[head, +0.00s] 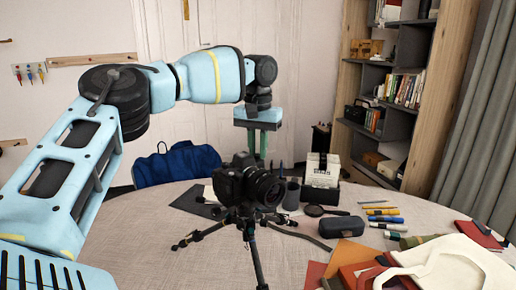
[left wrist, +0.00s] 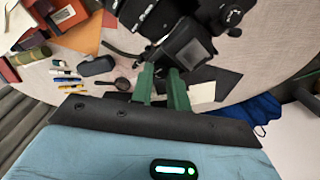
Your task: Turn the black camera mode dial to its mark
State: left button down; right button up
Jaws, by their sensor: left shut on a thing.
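The black camera (head: 229,187) sits upright on a black tripod (head: 252,235) on the table, its lens pointing right in the head view. The left wrist view shows the camera (left wrist: 188,48) just beyond my green fingers. My left gripper (head: 258,157) reaches down from above, its fingers at the camera's top, partly hidden behind it. In the left wrist view my left gripper (left wrist: 163,72) is shut on the mode dial, its fingers a little apart. The dial is too small and covered to make out, and its mark cannot be read. My right gripper is not in view.
The round table (head: 150,250) holds a grey case (head: 341,226), a magnifier (head: 314,210), several pens (head: 383,211), a boxed stack (head: 321,178) and folders at the right. The tripod legs spread wide. The table's left front is clear.

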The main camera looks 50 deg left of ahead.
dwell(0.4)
pick_arm(q)
jog(key=c, duration=1.3)
grip_release()
jog(key=shift+c, duration=0.2)
